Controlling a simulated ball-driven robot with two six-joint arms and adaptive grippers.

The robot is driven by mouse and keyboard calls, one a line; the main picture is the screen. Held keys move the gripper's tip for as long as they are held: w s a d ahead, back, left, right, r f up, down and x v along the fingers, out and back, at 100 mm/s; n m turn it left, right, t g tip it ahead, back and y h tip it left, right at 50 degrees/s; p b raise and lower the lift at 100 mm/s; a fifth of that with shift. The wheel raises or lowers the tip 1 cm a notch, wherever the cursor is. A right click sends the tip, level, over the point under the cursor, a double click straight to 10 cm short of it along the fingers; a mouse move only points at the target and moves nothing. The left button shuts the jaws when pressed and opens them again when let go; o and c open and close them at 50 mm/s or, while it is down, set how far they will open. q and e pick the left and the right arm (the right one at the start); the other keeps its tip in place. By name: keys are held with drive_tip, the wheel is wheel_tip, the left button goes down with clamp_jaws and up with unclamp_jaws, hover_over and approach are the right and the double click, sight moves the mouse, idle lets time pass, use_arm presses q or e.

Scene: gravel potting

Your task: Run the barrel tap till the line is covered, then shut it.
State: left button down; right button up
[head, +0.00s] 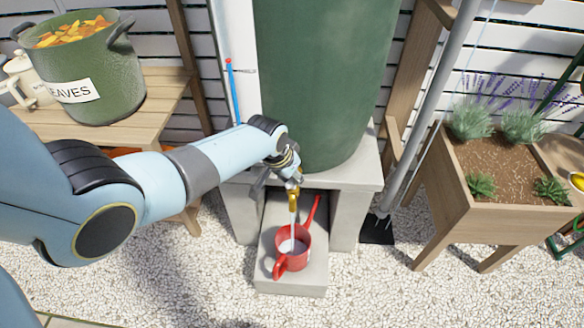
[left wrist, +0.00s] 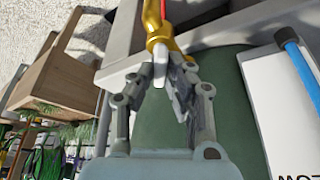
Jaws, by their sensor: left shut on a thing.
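The green barrel (head: 325,80) stands on a concrete stand, with a brass tap (head: 293,190) low on its front. A pale stream runs from the tap down into the red watering can (head: 292,262) below. The can stands upright with pale liquid inside; I cannot make out a line in it. My left gripper (head: 288,172) is at the tap. In the left wrist view, its fingers (left wrist: 172,90) are closed on the tap's grey lever, just beside the brass body (left wrist: 160,30). My right gripper is not in view.
The can rests on a low concrete step (head: 290,284) between the stand's legs. A blue gauge tube (head: 234,95) with a red top is beside the barrel. A leaf-filled green pot (head: 95,85) stands on a wooden bench at left; a wooden planter (head: 505,205) stands right.

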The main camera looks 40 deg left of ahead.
use_arm(q)
drive_tip(key=shift+s+n, duration=0.1)
drive_tip(key=shift+n, duration=0.3)
drive_tip(key=c, duration=1.3)
unclamp_jaws()
drive_tip(key=shift+c, duration=0.2)
drive_tip(key=v, duration=1.2)
drive_tip(key=shift+d, duration=0.1)
